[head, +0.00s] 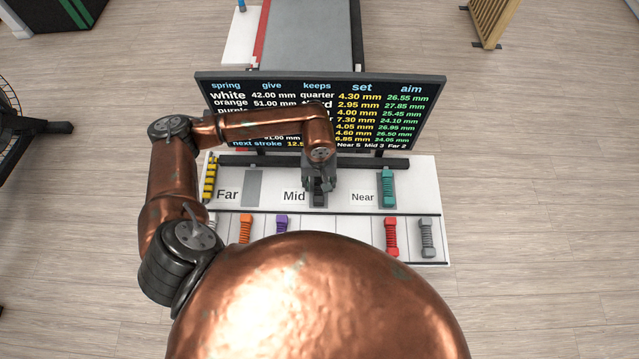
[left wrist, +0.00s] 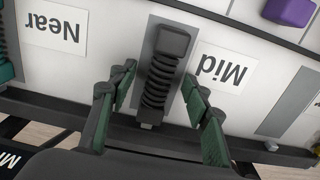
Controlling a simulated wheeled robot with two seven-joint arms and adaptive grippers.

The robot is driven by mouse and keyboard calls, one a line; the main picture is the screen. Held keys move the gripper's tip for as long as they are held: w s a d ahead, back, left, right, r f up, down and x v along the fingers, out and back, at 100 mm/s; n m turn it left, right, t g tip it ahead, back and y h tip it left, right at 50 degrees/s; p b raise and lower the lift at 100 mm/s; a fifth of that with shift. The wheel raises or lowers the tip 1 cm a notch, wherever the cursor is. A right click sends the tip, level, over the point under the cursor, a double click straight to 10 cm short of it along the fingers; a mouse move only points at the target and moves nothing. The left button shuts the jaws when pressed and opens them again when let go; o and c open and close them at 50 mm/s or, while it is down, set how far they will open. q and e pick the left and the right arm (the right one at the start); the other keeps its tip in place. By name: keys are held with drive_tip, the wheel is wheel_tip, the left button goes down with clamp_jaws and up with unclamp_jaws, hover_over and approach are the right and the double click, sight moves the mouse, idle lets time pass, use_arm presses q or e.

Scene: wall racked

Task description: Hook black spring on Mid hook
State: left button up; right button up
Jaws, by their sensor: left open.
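The black spring (left wrist: 158,82) lies along the grey strip at the Mid label (left wrist: 221,71), with its block-shaped end away from my wrist and its other end by a small grey peg. My left gripper (left wrist: 158,75) is open, one finger on each side of the spring, with visible gaps to it. In the head view my left gripper (head: 318,183) is over the Mid place (head: 294,196) and mostly hides the black spring (head: 319,201). Whether the spring is caught on the hook cannot be told. My right gripper is not in view.
A teal spring (head: 388,188) is at Near; the grey Far strip (head: 252,188) is bare. Orange (head: 246,230), purple (head: 281,225), red (head: 391,236) and grey (head: 427,237) springs line the front row. A text screen (head: 400,110) stands behind.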

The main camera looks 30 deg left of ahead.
use_arm(q)
wheel_tip(320, 180, up, 9)
drive_tip(key=p, duration=0.3)
drive_tip(key=shift+r+p, duration=0.15)
drive_tip(key=shift+p, duration=0.15)
drive_tip(key=shift+r, duration=0.35)
idle(0.3)
